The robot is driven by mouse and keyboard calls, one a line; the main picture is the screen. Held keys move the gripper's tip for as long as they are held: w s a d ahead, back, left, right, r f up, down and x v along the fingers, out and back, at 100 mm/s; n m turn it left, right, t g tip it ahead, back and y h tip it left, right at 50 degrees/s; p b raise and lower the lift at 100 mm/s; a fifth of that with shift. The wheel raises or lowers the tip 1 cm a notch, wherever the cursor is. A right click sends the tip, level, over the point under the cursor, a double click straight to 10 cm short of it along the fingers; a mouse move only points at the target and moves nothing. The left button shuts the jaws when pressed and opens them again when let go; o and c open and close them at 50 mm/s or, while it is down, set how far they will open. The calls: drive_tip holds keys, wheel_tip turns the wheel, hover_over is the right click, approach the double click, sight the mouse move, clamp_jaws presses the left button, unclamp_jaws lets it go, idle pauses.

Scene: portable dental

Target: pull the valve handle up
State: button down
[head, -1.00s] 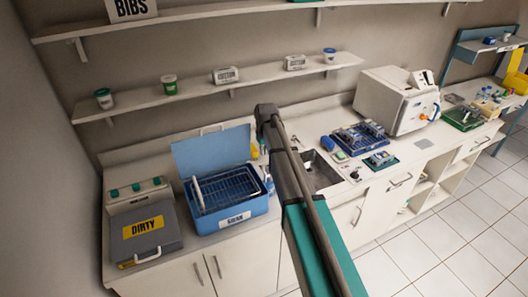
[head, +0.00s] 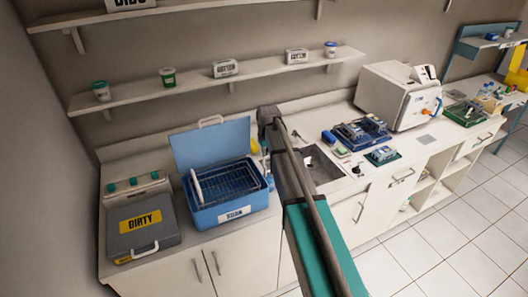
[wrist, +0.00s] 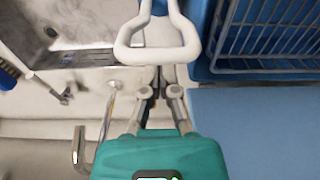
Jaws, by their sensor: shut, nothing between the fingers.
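My gripper (wrist: 158,80) points toward the top of the wrist view, its two fingers close together and empty. A pale loop-shaped handle (wrist: 125,42) lies just ahead of the fingertips and overlaps them in the picture; I cannot tell whether they touch. A chrome bent tap part (wrist: 79,147) and a slim chrome spout (wrist: 108,110) stand left of my gripper. I cannot tell for sure which of these is the valve handle. In the head view my arm hides the gripper and part of the sink (head: 320,165).
The blue tub (head: 235,208) with its raised lid (head: 211,143) is left of my arm and close on the right in the wrist view (wrist: 265,82). A grey box marked DIRTY (head: 150,245) stands farther left. Trays (head: 385,158) and a white machine (head: 385,95) are to the right.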

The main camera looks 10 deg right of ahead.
drive_tip(key=shift+s+d+r, duration=0.2)
drive_tip(key=shift+s+r, duration=0.3)
drive_tip(key=shift+s, duration=0.15)
drive_tip(key=shift+p, duration=0.3)
drive_tip(key=shift+s+d+r+p, duration=0.1)
drive_tip(key=shift+s+r+p, duration=0.2)
drive_tip(key=shift+r+p, duration=0.4)
drive_tip(key=shift+f, duration=0.15)
wheel_tip(320, 180, up, 8)
drive_tip(key=w+p, duration=0.2)
drive_tip(key=p, duration=0.5)
drive_tip(key=shift+w+a+p, duration=0.3)
drive_tip(key=shift+a, duration=0.1)
